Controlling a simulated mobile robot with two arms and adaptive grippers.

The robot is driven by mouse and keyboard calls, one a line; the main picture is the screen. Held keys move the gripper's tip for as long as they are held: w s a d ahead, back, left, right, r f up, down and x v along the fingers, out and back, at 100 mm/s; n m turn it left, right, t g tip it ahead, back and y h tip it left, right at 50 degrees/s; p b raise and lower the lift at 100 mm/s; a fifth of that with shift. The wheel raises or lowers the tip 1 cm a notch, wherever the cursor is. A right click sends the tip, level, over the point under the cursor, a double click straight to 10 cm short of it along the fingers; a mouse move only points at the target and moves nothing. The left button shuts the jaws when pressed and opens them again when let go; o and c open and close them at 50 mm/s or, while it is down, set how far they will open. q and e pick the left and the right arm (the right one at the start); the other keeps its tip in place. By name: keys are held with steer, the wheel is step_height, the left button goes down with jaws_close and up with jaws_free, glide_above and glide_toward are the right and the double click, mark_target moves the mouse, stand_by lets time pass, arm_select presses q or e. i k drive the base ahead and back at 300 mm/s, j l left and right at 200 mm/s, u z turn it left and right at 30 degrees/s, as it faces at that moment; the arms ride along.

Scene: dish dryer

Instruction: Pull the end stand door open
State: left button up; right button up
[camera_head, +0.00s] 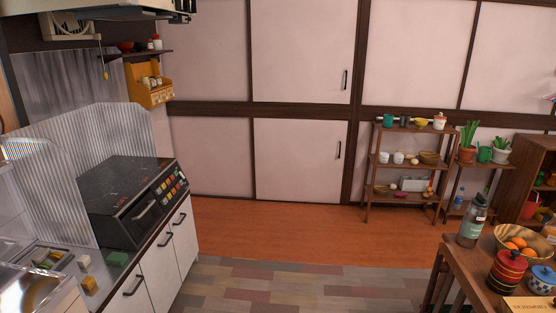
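Neither gripper is in view. No label marks which piece is the end stand. The left counter has white cabinet doors below its top, and they look shut. The end door (185,246) at the far end has a dark handle (180,218). A black stove or oven unit (128,195) stands on the counter above these doors.
Tiled and wooden floor (270,245) is open in the middle. A wooden table (460,268) with a bottle (472,222) and fruit bowl (522,240) stands at the lower right. A shelf rack (405,170) stands by the shut wall panels (297,160).

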mark_target(182, 224)
steer(key=i+u, duration=0.2)
steer(key=i, duration=0.2)
steer(key=i+l+u, duration=0.15)
steer(key=i, duration=0.3)
steer(key=i+l+u, duration=0.2)
steer(key=i, duration=0.2)
steer(key=i+l+u, duration=0.15)
steer(key=i, duration=0.25)
steer(key=l, duration=0.05)
